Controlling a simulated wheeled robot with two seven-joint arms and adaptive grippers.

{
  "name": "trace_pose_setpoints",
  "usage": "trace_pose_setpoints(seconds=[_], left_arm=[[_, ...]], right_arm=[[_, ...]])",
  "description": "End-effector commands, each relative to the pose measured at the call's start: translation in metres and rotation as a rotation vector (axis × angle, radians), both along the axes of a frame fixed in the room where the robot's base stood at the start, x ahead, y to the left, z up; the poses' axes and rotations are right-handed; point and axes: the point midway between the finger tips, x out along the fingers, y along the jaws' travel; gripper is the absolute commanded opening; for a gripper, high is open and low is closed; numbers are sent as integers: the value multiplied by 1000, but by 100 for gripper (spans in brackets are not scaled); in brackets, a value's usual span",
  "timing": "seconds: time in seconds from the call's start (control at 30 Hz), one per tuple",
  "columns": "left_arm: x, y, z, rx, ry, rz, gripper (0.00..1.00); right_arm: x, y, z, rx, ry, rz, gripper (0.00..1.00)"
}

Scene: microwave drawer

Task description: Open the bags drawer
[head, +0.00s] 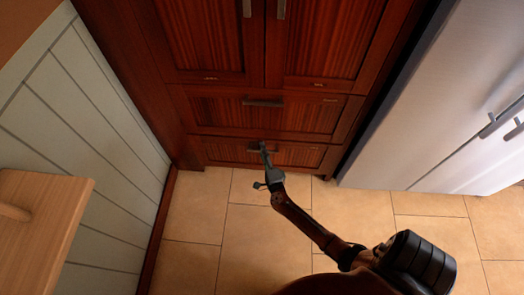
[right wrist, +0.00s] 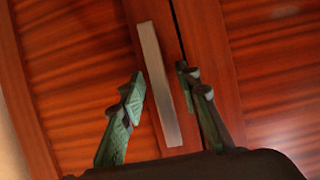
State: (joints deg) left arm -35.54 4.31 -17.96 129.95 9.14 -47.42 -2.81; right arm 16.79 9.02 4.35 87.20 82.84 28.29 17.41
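Two wooden drawers sit at the bottom of a dark red cabinet: an upper drawer (head: 220,115) with a horizontal metal handle (head: 262,102) and a lower drawer (head: 225,150). Both look closed; I cannot read which is the bags drawer. My right gripper (head: 264,147) is in front of the lower drawer and hides most of its handle. In the right wrist view, a metal bar handle (right wrist: 160,85) lies between the two green-grey fingers, which stand apart with gaps on either side. The gripper is open, not clamped on the handle. My left gripper is not in view.
Cabinet doors (head: 205,40) with upright handles are above the drawers. A white fridge (head: 420,110) stands to the right, a pale panelled wall (head: 85,140) to the left. A light wooden piece (head: 50,205) is at the lower left. The tiled floor (head: 255,235) before the drawers is clear.

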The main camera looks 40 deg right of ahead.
Motion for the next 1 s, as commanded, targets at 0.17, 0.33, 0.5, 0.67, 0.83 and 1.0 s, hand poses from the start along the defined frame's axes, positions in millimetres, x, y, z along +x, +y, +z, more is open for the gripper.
trace_pose_setpoints(seconds=[0.17, 0.33, 0.5, 0.67, 0.83, 1.0], left_arm=[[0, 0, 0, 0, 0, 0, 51], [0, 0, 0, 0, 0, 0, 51], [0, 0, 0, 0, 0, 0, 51], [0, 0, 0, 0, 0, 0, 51], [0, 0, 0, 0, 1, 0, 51], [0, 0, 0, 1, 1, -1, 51]], right_arm=[[0, 0, 0, 0, 0, 0, 28], [0, 0, 0, 0, 0, 0, 16], [0, 0, 0, 0, 0, 0, 4], [0, 0, 0, 0, 0, 0, 0], [-1, 0, 0, 0, 1, 0, 0], [-1, 0, 0, 0, 1, 0, 0]])
